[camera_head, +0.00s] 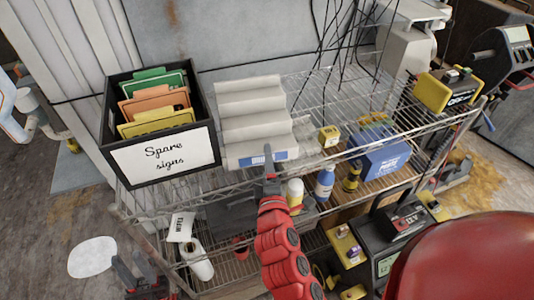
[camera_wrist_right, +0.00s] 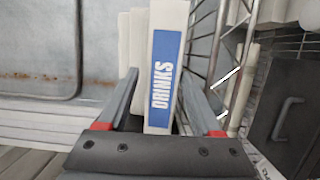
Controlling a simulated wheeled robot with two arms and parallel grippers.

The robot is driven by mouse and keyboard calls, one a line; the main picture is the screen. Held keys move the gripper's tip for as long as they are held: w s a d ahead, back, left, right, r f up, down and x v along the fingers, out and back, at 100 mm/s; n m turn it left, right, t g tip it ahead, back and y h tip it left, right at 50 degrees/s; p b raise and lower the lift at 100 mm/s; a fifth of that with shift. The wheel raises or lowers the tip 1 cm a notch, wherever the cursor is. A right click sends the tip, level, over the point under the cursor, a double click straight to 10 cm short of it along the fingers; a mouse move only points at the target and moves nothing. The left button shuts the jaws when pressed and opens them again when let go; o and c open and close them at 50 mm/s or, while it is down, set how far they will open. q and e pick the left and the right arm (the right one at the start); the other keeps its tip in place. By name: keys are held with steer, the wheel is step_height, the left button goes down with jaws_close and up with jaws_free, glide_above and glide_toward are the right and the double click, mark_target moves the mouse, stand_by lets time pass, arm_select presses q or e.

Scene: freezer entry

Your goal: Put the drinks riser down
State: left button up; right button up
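The drinks riser (camera_head: 252,105) is a white stepped block with a blue label on its front. In the head view it stands on the wire rack's top shelf (camera_head: 310,90), right of the black sign box. My right gripper (camera_head: 269,160) is at the riser's front edge. In the right wrist view, the riser's front (camera_wrist_right: 165,35) with its "DRINKS" label lies between the fingers of my right gripper (camera_wrist_right: 160,80). The fingers look open, with a gap beside the riser. My left gripper (camera_head: 140,278) is low at the left, empty, its fingers apart.
The black "Spare signs" box (camera_head: 160,155) holds several coloured folders. Right of the riser are a small yellow box (camera_head: 329,136), a blue box (camera_head: 380,158) and bottles (camera_head: 325,183). Cables hang behind the shelf. A yellow-black device (camera_head: 447,90) sits at the right end.

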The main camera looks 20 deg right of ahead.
steer(key=o, duration=0.6)
steer(key=shift+c, duration=0.2)
steer(key=shift+f, duration=0.1)
steer(key=shift+s+a+p, duration=0.15)
steer(key=shift+s+p, duration=0.25)
steer(key=shift+p, duration=0.05)
steer(key=p+v, duration=0.5)
steer(key=v, duration=1.1)
steer(key=shift+s, duration=0.3)
